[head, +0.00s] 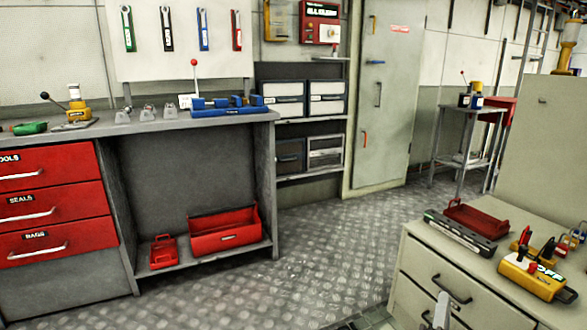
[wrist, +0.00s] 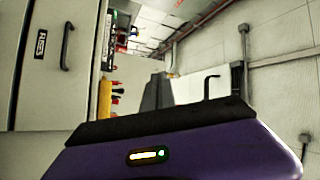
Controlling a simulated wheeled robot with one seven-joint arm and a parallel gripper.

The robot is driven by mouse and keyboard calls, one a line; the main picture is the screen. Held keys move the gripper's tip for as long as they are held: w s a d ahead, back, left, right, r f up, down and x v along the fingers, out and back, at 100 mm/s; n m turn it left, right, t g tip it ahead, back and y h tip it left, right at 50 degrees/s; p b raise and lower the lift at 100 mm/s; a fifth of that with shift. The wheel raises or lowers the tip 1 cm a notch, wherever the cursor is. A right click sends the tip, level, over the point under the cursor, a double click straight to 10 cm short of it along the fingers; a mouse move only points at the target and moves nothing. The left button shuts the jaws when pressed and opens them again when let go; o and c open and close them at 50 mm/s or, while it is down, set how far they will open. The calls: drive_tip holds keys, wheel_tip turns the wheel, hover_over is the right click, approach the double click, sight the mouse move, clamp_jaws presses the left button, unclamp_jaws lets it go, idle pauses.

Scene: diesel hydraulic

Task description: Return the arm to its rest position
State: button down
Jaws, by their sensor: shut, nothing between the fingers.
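My gripper (wrist: 157,84) shows in the wrist view as dark grey fingers, together and empty, beyond its purple body with a black edge and a small lit strip. It points at open space and touches nothing that I can see. A beige cabinet front with a dark handle (wrist: 66,46) and a small label stands to its left, apart from the fingers. The wrist view looks tilted. In the head view I cannot make out my gripper for certain; a small pale grey piece at the bottom edge, in front of the drawers, is too cropped to tell.
A beige drawer cabinet (head: 425,270) at the lower right bears a red tray (head: 478,221) and a yellow device (head: 535,280). A grey workbench (head: 190,122) with red drawers (head: 50,207) stands at left. The patterned metal floor (head: 310,240) between them is clear. A pale wall (wrist: 285,100) is at right in the wrist view.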

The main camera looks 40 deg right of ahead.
drive_tip(key=s+a+n+t+y, duration=0.2)
drive_tip(key=a+n+t+y, duration=1.05)
drive_tip(key=a, duration=1.45)
drive_tip(key=s+a+r+n+g+y, duration=0.2)
drive_tip(key=s+a+n+g+y, duration=0.5)
drive_tip(key=s+a+n, duration=0.7)
wheel_tip(320, 180, up, 29)
drive_tip(key=p, duration=2.9)
drive_tip(key=shift+s+a+m+t+y, duration=0.2)
drive_tip(key=shift+a+m+t+y, duration=0.15)
drive_tip(key=shift+m, duration=0.1)
